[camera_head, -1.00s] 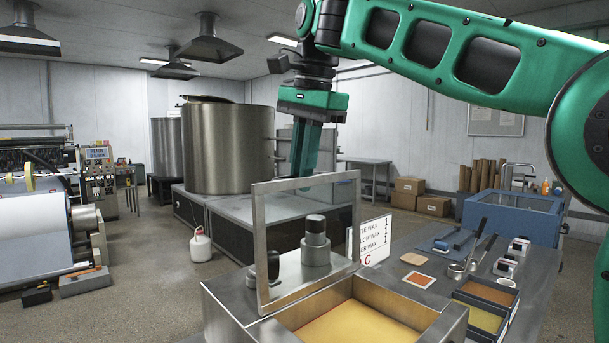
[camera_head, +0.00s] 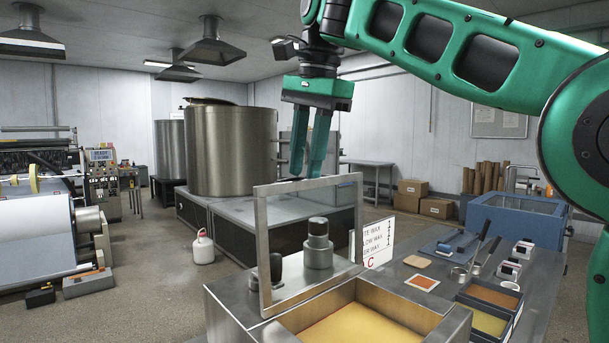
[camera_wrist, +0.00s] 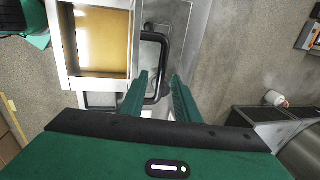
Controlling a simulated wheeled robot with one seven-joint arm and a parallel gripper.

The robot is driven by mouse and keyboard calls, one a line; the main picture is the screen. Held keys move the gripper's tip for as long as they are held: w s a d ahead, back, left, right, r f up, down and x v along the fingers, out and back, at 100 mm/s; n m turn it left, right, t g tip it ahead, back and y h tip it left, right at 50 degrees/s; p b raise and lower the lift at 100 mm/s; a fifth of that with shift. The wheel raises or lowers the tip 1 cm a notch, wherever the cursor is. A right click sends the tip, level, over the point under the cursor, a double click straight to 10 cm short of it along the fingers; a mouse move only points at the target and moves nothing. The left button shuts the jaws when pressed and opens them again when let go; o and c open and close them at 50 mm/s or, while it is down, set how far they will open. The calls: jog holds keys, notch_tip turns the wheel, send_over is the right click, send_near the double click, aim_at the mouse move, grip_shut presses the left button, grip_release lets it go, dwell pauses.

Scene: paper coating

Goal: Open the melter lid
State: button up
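The melter (camera_head: 235,315) is a metal box with yellow wax (camera_head: 360,328) in its open tank, at the bottom of the head view. Its lid (camera_head: 262,250), a metal frame with a see-through middle, stands upright at the tank's left edge. A black handle (camera_wrist: 163,60) shows beside the tank in the wrist view. My gripper (camera_head: 304,177) is open and empty, above and behind the lid's top edge in the head view. In the wrist view its fingers (camera_wrist: 158,82) are apart, with part of the handle seen between them; contact cannot be told.
A metal cylinder with a black cap (camera_head: 318,238) stands behind the lid. A large steel tank (camera_head: 232,150) stands farther back.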

jog(key=shift+s+d+r, duration=0.1)
jog(key=shift+d+r, duration=0.05)
jog(key=shift+r, duration=0.75)
jog(key=shift+s+d+r, duration=0.1)
jog(key=shift+r, duration=0.8)
jog(key=shift+s+d+r, duration=0.1)
jog(key=shift+d+r, duration=0.05)
jog(key=shift+r, duration=0.75)
